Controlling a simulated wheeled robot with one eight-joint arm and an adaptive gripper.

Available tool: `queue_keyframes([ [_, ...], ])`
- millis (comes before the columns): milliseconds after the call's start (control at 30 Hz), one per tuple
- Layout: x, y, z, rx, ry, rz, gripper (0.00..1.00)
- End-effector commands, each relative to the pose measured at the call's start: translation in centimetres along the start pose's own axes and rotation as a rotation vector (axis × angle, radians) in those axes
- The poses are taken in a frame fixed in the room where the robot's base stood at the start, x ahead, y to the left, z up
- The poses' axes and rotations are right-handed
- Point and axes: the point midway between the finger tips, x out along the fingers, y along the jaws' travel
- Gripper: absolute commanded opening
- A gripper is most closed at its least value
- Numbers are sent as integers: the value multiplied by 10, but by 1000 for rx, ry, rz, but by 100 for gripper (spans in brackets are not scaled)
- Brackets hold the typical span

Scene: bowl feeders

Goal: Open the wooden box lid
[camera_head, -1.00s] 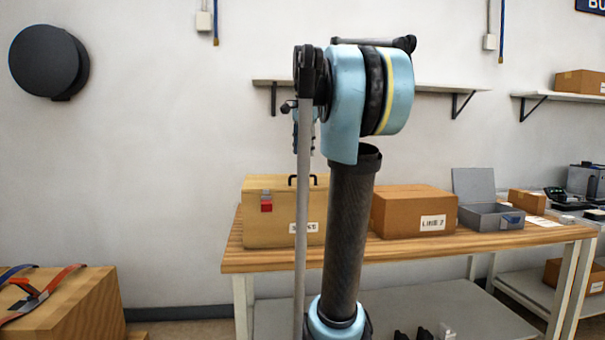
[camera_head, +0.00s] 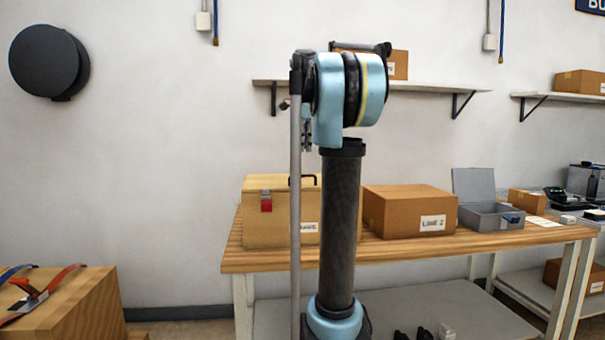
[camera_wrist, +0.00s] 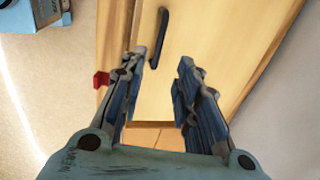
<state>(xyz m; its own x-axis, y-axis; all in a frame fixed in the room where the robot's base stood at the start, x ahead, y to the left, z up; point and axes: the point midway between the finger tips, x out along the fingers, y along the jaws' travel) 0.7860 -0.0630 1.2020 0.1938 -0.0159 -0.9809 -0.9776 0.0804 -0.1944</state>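The wooden box (camera_head: 262,225) stands on the workbench with its lid (camera_head: 255,182) shut. It has a red latch (camera_head: 266,203) on the front and a dark handle (camera_head: 291,183) on top; my arm hides part of its right side. In the wrist view the pale lid (camera_wrist: 220,45) lies beyond my fingers. The handle (camera_wrist: 159,38) is ahead of them, slightly left of the gap, and the red latch (camera_wrist: 101,79) is beside the left finger. My gripper (camera_wrist: 161,72) is open, with nothing between its fingers. In the head view it is mostly hidden behind my arm.
A cardboard box (camera_head: 405,209) stands close to the right of the wooden box on the workbench (camera_head: 400,250). An open grey metal case (camera_head: 488,217) is farther right. A wall shelf (camera_head: 430,87) with a carton (camera_head: 398,65) is above.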

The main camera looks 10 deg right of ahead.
Motion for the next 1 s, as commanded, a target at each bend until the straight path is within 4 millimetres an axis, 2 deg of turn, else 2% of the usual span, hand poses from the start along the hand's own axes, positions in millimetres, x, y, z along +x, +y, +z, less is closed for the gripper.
queue_keyframes([
  [300, 57, 0, 0, -1, 0, 0, 30],
  [500, 86, 0, 0, -1, 0, 0, 30],
  [700, 102, 0, 0, -1, 0, 0, 30],
  [1000, 105, 0, 0, -1, 0, 0, 30],
])
